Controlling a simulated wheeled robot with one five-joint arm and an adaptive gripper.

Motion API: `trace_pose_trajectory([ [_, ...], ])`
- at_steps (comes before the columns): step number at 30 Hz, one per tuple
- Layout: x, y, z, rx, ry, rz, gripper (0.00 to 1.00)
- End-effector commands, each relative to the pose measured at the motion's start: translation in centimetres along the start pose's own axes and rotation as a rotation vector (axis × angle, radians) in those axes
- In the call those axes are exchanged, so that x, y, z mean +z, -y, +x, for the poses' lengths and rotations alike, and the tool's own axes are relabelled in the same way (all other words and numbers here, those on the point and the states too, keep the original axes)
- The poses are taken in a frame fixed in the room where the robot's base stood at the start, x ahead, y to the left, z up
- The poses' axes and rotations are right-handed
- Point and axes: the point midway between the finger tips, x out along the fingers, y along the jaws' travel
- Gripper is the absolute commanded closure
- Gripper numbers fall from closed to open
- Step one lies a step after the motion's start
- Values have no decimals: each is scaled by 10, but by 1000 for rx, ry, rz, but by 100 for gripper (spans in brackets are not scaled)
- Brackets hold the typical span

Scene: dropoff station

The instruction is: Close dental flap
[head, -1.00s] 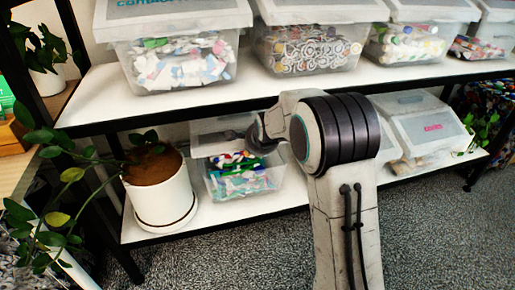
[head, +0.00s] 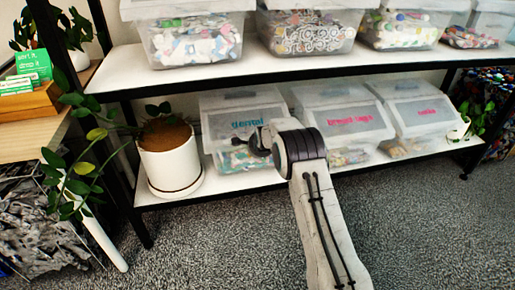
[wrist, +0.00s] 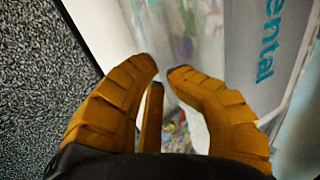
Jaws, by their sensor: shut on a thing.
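The dental bin (head: 225,164) is a clear box on the lower shelf, left of the other lower bins. Its grey flap (head: 225,128), with "dental" in teal letters, lies down over the sloped front opening. My gripper (head: 258,142) is at the flap's lower right part, in front of the bin. In the wrist view the yellow fingers (wrist: 165,70) are drawn together in front of the clear bin wall, and the flap (wrist: 262,30) shows at the right. The gripper is shut on the flap, though the exact contact is hard to see.
Beside the dental bin stand the bread tags bin (head: 350,120) and another lidded bin (head: 420,110). A white potted plant (head: 168,165) stands close on the left. The upper shelf (head: 300,70) with more bins is above. The carpet (head: 220,240) in front is clear.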

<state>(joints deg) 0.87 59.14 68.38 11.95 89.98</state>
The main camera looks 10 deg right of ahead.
Motion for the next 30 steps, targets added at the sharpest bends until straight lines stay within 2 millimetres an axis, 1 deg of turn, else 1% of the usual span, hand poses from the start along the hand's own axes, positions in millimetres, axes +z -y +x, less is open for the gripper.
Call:
trace_pose_trajectory([
  [1,0,-5,7,5,0,0,100],
  [3,0,-6,12,4,0,0,100],
  [9,0,-8,22,4,0,0,100],
  [15,0,-11,26,9,0,0,100],
  [25,0,-14,27,15,0,0,100],
  [26,0,-14,27,16,0,0,84],
  [30,0,-14,27,16,0,0,72],
])
